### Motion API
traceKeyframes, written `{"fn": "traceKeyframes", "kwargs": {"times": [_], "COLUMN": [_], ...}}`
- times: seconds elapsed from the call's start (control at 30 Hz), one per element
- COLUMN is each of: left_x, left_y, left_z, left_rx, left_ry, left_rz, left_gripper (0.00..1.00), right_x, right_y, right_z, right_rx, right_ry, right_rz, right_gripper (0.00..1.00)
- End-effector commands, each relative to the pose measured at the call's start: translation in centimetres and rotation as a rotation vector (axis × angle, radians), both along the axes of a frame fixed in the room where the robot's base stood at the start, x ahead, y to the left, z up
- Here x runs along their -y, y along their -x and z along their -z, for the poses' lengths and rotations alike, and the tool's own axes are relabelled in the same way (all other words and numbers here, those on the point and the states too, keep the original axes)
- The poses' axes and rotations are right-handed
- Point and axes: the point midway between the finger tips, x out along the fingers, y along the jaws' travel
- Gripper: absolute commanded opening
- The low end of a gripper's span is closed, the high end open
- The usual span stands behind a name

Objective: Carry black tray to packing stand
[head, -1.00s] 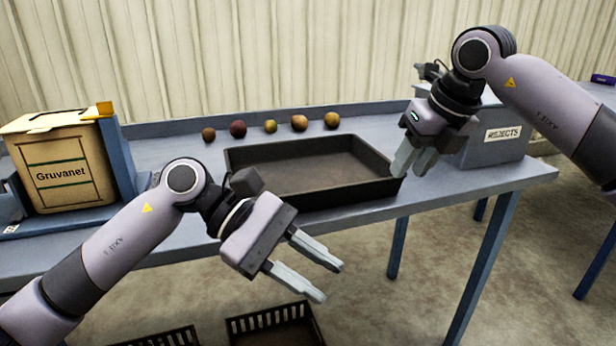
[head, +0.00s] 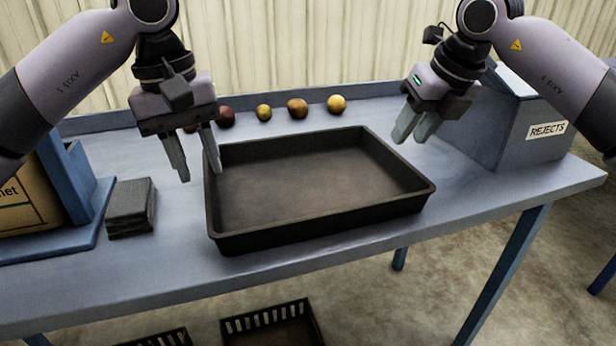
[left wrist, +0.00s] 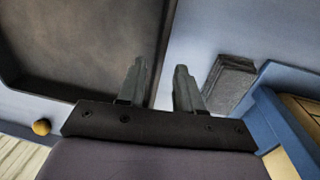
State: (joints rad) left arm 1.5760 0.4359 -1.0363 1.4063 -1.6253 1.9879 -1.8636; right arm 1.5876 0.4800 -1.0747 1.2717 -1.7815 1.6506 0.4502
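The black tray (head: 315,190) lies flat and empty on the blue-grey table in the head view. Its wall also shows in the left wrist view (left wrist: 152,50). My left gripper (head: 198,176) is open and points down over the tray's left rim. In the left wrist view its fingers (left wrist: 158,85) are apart, one on the tray side and one over bare table. My right gripper (head: 412,138) is near the tray's back right corner, its fingers pointing down and spread a little with nothing between them.
A grey REJECTS bin (head: 520,130) stands at right. A dark stack (head: 131,208) and a cardboard box (head: 30,200) are at left. Slatted crates (head: 270,325) sit below the table. The table's front strip is clear.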

Motion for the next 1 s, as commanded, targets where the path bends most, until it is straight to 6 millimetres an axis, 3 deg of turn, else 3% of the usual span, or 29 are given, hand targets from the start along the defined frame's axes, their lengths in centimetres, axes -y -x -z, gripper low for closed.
{"fn": "traceKeyframes", "kwargs": {"times": [0.27, 0.7, 1.0], "left_x": [0.1, 0.7, 0.9], "left_y": [0.0, -0.2, -0.2], "left_z": [0.6, 6.3, 7.2], "left_rx": [-0.003, -0.004, 0.000], "left_ry": [0.002, 0.002, 0.002], "left_rz": [-0.001, 0.001, 0.000], "left_gripper": [0.35, 0.35, 0.35], "right_x": [-0.1, -1.4, -1.6], "right_y": [-0.2, -2.1, -2.4], "right_z": [0.5, 5.8, 6.6], "right_rx": [-0.001, -0.002, 0.000], "right_ry": [0.000, 0.000, 0.000], "right_rz": [0.000, 0.001, 0.000], "right_gripper": [0.35, 0.35, 0.35]}}
